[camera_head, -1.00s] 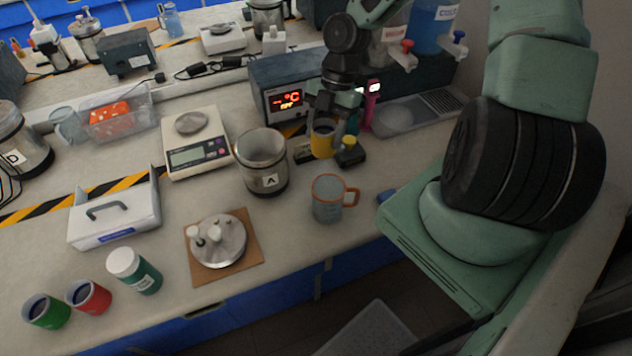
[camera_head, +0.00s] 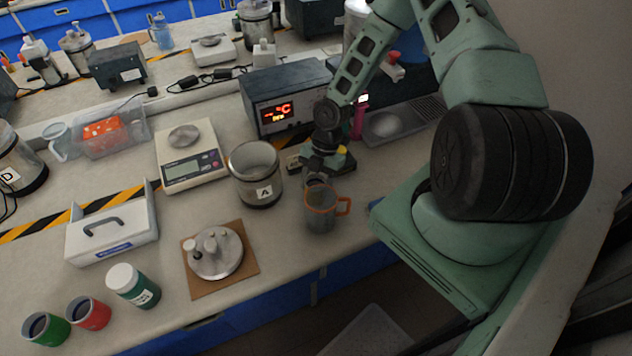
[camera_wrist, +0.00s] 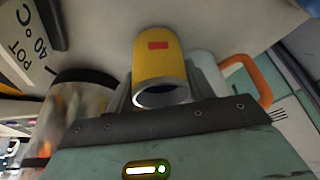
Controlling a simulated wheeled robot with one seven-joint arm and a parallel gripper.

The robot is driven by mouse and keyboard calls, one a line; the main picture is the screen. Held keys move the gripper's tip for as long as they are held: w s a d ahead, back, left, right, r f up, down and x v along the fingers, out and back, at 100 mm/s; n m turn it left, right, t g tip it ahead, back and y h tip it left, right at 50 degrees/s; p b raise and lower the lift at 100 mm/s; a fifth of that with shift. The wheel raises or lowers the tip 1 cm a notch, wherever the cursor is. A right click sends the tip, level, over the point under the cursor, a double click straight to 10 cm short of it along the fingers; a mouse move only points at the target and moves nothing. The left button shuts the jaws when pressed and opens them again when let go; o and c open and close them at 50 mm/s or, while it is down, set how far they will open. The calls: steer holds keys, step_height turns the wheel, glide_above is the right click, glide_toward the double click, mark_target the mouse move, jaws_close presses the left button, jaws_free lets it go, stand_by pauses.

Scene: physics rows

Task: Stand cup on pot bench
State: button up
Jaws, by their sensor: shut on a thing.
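The yellow cup (camera_wrist: 160,62) has a red patch on its side and a dark opening facing the wrist camera. My gripper (camera_head: 317,176) is shut on it; in the wrist view its fingers lie on both sides of the cup. In the head view my gripper hides most of the cup, between the steel pot marked A (camera_head: 256,178) and the grey mug with an orange handle (camera_head: 321,212). Pale bench surface (camera_head: 285,245) lies around them. I cannot tell whether the cup touches the bench.
The mug's orange handle (camera_wrist: 250,75) is close beside the cup in the wrist view. A printed "POT 40°C" label (camera_wrist: 30,50) is at the left.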

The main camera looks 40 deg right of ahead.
steer(key=shift+f, duration=0.1)
steer(key=o, duration=1.1)
